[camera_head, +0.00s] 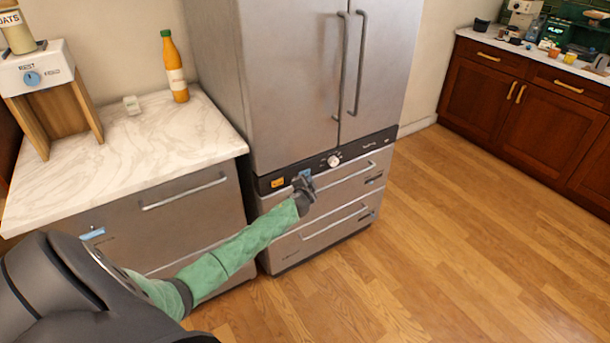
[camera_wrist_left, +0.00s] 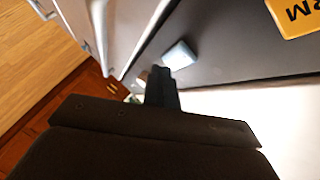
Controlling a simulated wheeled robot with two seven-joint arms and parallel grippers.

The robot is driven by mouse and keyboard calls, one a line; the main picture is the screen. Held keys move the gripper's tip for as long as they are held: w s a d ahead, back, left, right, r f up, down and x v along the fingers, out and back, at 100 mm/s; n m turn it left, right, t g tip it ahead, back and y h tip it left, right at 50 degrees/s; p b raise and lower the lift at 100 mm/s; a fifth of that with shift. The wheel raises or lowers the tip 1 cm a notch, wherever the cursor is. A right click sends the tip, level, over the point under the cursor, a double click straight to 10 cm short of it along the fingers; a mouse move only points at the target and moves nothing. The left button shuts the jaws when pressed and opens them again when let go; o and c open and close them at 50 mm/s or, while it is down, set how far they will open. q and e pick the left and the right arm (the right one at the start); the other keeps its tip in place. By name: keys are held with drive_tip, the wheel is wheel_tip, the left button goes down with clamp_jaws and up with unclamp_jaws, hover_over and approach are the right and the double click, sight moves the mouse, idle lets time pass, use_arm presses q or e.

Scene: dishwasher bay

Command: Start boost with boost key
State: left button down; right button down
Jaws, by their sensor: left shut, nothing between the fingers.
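A black control panel (camera_head: 352,154) runs across the steel fridge-like unit (camera_head: 290,70), above its drawers. A small light blue key (camera_wrist_left: 180,55) stands out from the panel in the left wrist view; I cannot read a boost label on it. My left gripper (camera_head: 302,183) is at the panel, between an orange key or label (camera_head: 277,183) and a round knob (camera_head: 333,161). Its fingers (camera_wrist_left: 161,85) are shut and empty, with the tips close beside the blue key. I cannot tell whether they touch it. My right gripper is out of view.
Drawer handles (camera_head: 335,222) jut out below the panel. A marble counter (camera_head: 110,165) on the left holds an orange bottle (camera_head: 176,75) and a dispenser (camera_head: 38,75). Wooden floor (camera_head: 440,250) is clear on the right, up to dark wooden cabinets (camera_head: 550,120).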

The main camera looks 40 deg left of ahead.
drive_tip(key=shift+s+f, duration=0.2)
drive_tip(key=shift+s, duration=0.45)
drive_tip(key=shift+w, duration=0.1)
use_arm(q)
drive_tip(key=shift+w+a, duration=0.15)
drive_tip(key=shift+a, duration=0.2)
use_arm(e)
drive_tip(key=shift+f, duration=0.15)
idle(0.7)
